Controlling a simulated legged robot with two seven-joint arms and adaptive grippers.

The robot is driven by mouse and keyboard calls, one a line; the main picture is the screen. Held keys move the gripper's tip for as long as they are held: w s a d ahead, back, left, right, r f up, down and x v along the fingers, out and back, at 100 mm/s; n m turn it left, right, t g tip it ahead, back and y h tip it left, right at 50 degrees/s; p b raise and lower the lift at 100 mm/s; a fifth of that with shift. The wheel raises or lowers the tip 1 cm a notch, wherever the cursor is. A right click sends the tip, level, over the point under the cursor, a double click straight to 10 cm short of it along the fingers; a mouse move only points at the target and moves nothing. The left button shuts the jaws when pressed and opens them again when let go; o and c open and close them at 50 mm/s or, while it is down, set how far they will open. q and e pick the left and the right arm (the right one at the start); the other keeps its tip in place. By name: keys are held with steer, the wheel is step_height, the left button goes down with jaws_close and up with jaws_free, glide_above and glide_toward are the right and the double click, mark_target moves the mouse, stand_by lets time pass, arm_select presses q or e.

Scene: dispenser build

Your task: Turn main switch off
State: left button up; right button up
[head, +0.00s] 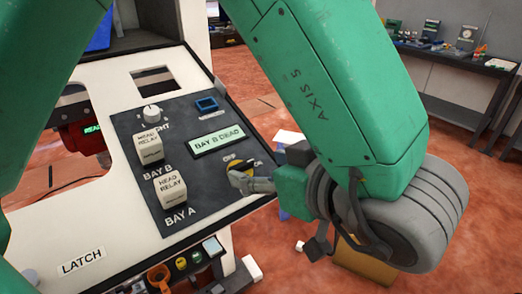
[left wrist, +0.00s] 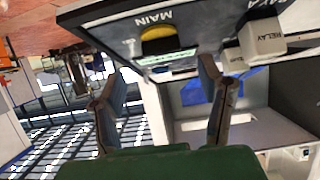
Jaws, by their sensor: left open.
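The main switch (head: 238,166) is a yellow and black knob on the dark control panel (head: 200,178), with an OFF label above it. In the left wrist view the yellow knob (left wrist: 158,40) shows near the upside-down word MAIN, beyond my fingertips. My left gripper (head: 234,181) is just in front of the switch and partly overlaps it in the head view; contact cannot be told. In the left wrist view my left gripper (left wrist: 160,70) is open, with nothing between its fingers. My right gripper is not in view.
The panel display (head: 218,142) reads BAY B DEAD. Two white head relays (head: 149,148) (head: 170,190), a white knob (head: 151,112) and a blue-framed socket (head: 206,104) share the panel. Small parts line the front edge. A dark table (head: 450,62) stands back right.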

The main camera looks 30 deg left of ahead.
mark_target(242, 163)
arm_select(q)
steer(key=x, duration=0.6)
steer(key=shift+a, duration=0.15)
steer(key=c, duration=1.2)
